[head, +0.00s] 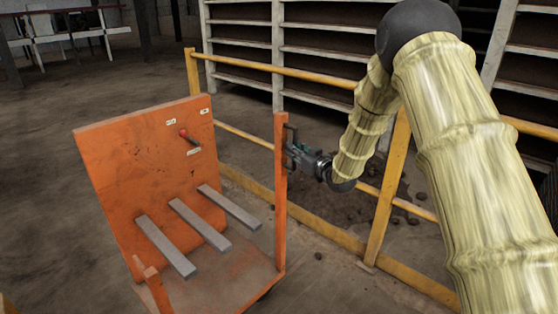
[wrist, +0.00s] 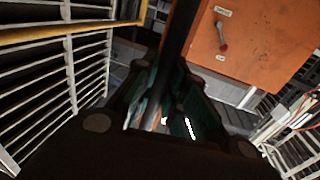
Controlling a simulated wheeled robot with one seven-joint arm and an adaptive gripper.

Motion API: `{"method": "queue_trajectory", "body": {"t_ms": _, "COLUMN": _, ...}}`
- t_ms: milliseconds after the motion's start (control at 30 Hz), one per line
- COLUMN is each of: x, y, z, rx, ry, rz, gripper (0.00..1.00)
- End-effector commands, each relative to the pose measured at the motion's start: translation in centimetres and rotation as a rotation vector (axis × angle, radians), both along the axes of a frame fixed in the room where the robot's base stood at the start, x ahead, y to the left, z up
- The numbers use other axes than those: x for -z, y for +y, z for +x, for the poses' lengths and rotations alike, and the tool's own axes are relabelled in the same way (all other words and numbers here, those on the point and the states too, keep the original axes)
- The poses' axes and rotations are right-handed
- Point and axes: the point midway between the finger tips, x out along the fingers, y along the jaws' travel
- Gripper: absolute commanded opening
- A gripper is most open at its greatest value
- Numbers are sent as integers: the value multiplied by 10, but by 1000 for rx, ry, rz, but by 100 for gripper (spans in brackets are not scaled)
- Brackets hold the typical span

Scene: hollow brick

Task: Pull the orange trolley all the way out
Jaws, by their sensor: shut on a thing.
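The orange trolley (head: 140,170) stands at the left in the head view. It has a tall panel with a red-knobbed lever (head: 187,137), three grey bars sticking out and an upright orange post (head: 281,200) at its right corner. Its panel also shows at upper right in the wrist view (wrist: 262,35). My gripper (head: 287,146) is shut on the post near its top, reaching in from the right. In the wrist view the post runs as a dark bar between the fingers (wrist: 170,88); the exact contact there is too dark to make out.
A yellow railing (head: 392,190) runs behind and right of the trolley, close to my arm. White shelving (head: 330,50) stands beyond it. Dark rubble (head: 330,190) lies behind the railing. Open floor (head: 50,120) lies left of the trolley.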

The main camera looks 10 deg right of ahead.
Motion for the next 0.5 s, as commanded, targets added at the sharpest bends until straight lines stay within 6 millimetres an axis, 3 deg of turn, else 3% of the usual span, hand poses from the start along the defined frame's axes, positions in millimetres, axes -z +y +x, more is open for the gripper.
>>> {"method": "queue_trajectory", "body": {"t_ms": 33, "x": 0, "y": -17, "z": 10, "rx": 6, "ry": -1, "rz": 0, "gripper": 0}}
{"method": "queue_trajectory", "body": {"t_ms": 200, "x": 1, "y": -56, "z": 38, "rx": 5, "ry": 0, "rz": -1, "gripper": 0}}
{"method": "queue_trajectory", "body": {"t_ms": 500, "x": 1, "y": -95, "z": 67, "rx": 3, "ry": 1, "rz": 0, "gripper": 0}}
